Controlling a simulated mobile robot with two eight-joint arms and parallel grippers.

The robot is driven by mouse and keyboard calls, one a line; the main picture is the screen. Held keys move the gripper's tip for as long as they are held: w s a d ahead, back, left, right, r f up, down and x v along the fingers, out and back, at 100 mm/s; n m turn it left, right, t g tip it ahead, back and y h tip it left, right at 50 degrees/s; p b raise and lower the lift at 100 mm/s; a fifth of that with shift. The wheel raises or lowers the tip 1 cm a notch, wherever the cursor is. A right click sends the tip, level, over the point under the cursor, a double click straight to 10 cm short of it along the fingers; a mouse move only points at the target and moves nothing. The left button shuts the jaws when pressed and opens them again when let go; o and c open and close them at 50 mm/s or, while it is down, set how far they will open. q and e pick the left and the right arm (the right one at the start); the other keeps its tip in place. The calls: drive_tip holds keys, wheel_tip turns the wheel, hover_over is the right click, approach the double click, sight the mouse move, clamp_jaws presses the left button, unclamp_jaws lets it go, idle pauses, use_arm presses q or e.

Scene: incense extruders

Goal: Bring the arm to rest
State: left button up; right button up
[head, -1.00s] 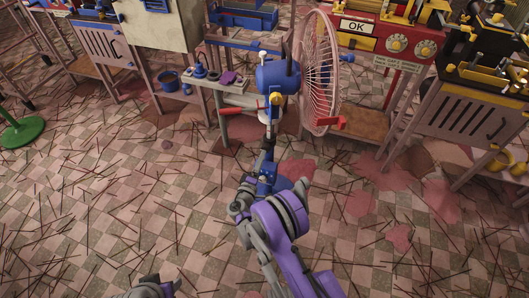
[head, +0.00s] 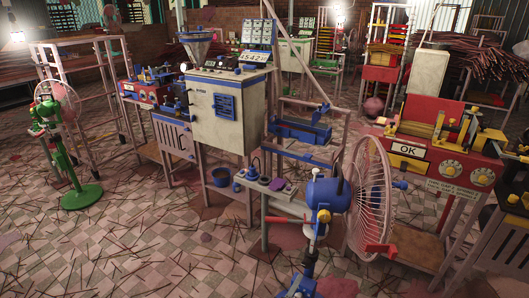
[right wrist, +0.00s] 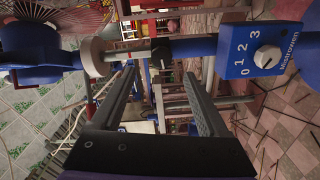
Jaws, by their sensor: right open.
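My right gripper (right wrist: 160,72) is open and empty in the right wrist view, its two dark fingers apart. Just past the fingertips, the blue stand of the fan crosses the view, with a pale collar, a dark knob and a blue control box (right wrist: 262,50) marked 0 1 2 3. In the head view the blue-and-pink fan (head: 328,195) stands upright at the bottom, right of centre. My right arm is mostly below the picture edge there, and the fingers are hard to make out against the stand. My left gripper is out of view.
A white-and-blue machine (head: 228,115) stands behind, left of the fan. A red machine marked OK (head: 410,152) stands close on the right. A green fan (head: 62,140) is at the far left. The tiled floor (head: 130,255) at left is open, with scattered sticks.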

drive_tip(key=s+d+r+m+g+y, duration=0.3)
drive_tip(key=s+d+r+m+g, duration=0.3)
drive_tip(key=s+d+r, duration=0.6)
drive_tip(key=s+a+r+m+g+y, duration=0.2)
drive_tip(key=s+a+y, duration=0.2)
drive_tip(key=s, duration=0.8)
drive_tip(key=s+a+r+m+g+y, duration=0.1)
drive_tip(key=s+a+r+g+y, duration=0.2)
drive_tip(key=s, duration=1)
use_arm(q)
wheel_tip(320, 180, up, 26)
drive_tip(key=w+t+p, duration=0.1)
drive_tip(key=p, duration=2.1)
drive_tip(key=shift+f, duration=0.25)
use_arm(e)
wheel_tip(320, 180, up, 24)
drive_tip(key=w+t, duration=0.1)
drive_tip(key=shift+w+a+r+t, duration=0.2)
drive_tip(key=shift+a+t, duration=0.2)
drive_tip(key=shift+s, duration=0.1)
